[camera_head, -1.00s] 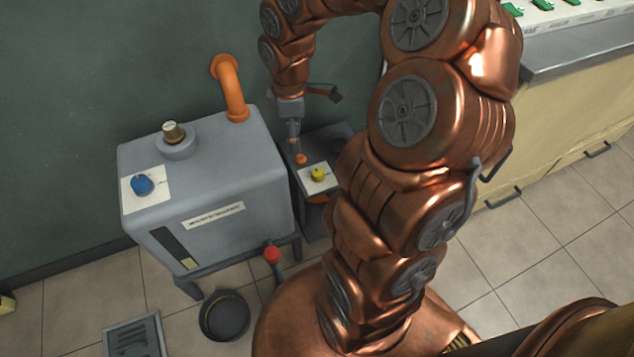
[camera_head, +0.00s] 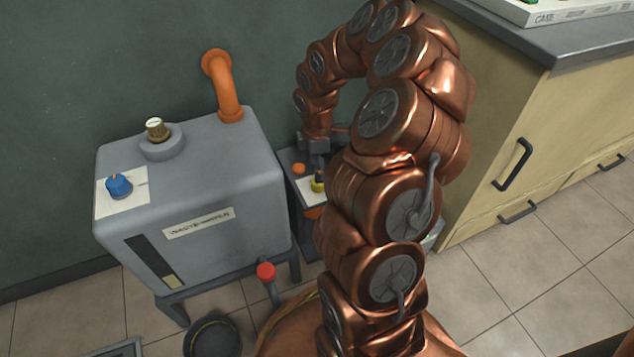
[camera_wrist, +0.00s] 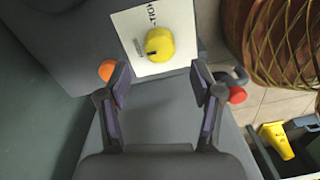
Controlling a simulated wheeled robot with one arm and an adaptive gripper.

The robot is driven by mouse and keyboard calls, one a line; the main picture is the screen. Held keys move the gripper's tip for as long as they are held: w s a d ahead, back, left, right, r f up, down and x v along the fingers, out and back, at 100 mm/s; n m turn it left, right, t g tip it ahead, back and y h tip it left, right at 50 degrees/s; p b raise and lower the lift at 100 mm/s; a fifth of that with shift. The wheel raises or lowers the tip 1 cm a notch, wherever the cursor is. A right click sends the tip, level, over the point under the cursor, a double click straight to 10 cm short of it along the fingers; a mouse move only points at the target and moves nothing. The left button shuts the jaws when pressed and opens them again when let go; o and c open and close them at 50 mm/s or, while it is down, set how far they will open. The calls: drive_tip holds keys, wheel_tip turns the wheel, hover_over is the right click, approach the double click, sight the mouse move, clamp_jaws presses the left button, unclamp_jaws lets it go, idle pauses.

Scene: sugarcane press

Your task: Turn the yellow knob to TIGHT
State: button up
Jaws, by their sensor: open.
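The yellow knob (camera_wrist: 160,45) sits on a white label plate (camera_wrist: 135,22) on top of a dark grey machine. In the wrist view the plate carries lettering that looks like "TIGHT", and a dark pointer mark shows on the knob. My gripper (camera_wrist: 160,80) is open and empty, its two fingertips just short of the knob and to either side of it. The knob lies beyond the fingertips, apart from them as far as I can tell. In the head view the knob (camera_head: 317,184) is partly hidden by my gripper (camera_head: 318,168).
A grey tank (camera_head: 200,190) with a blue knob (camera_head: 119,185), a brown-and-white knob (camera_head: 156,128) and an orange pipe (camera_head: 224,85) stands left of the machine. A red-capped pipe (camera_head: 266,271) is in front. A cream cabinet (camera_head: 500,130) stands right.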

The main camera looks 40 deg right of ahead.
wheel_tip(320, 180, down, 6)
drive_tip(key=shift+s+r+b, duration=0.1)
drive_tip(key=shift+r+b, duration=0.15)
drive_tip(key=shift+b, duration=0.7)
drive_tip(key=c, duration=1.1)
